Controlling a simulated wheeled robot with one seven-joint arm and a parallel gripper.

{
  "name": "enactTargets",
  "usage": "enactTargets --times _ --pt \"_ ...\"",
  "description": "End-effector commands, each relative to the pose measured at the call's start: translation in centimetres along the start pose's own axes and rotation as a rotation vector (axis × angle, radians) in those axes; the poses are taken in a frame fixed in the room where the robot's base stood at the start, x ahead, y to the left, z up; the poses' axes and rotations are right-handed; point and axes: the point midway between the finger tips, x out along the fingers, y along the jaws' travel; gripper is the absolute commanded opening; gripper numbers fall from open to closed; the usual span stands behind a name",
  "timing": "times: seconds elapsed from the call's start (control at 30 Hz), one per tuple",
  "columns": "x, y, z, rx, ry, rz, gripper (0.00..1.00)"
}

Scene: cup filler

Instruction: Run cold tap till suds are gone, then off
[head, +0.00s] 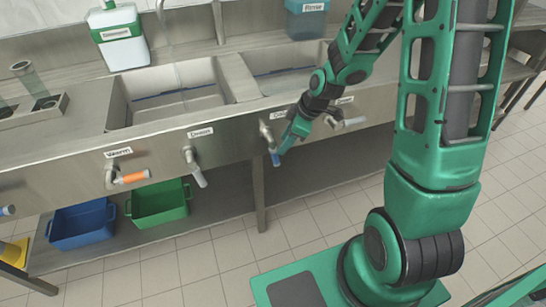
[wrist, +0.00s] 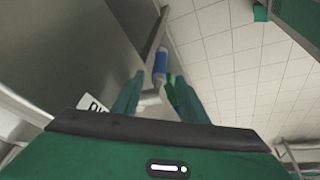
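The tap with a blue-ended lever (head: 275,158) is on the sink's front panel, under a label partly hidden by my arm. Its lever points down. My gripper (head: 290,137) is right beside it. In the wrist view the blue lever (wrist: 160,64) shows beyond and between the two green fingers of my gripper (wrist: 158,88), which stand apart; contact cannot be told. A thin, pale stream seems to fall from the spout (head: 162,14) into the left basin (head: 140,108). The right basin (head: 262,80) is partly hidden by my arm. I cannot make out suds in either.
An orange-handled tap (head: 132,177) and a drain lever (head: 196,168) are on the panel to the left. Another lever (head: 350,122) is close right of my gripper. A blue bin (head: 82,226) and green bin (head: 160,204) stand below.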

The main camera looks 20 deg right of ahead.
Motion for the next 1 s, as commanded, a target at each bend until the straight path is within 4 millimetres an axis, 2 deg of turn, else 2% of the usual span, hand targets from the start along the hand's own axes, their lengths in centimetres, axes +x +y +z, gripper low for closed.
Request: enactTargets --times 0.6,0.8,1.0 --pt "8.3 0.0 0.1 0.002 -0.003 -0.002 0.39" --pt "9.8 0.0 0.2 0.003 -0.003 0.000 0.39" --pt "10.2 0.1 0.2 0.004 -0.002 0.002 0.39"
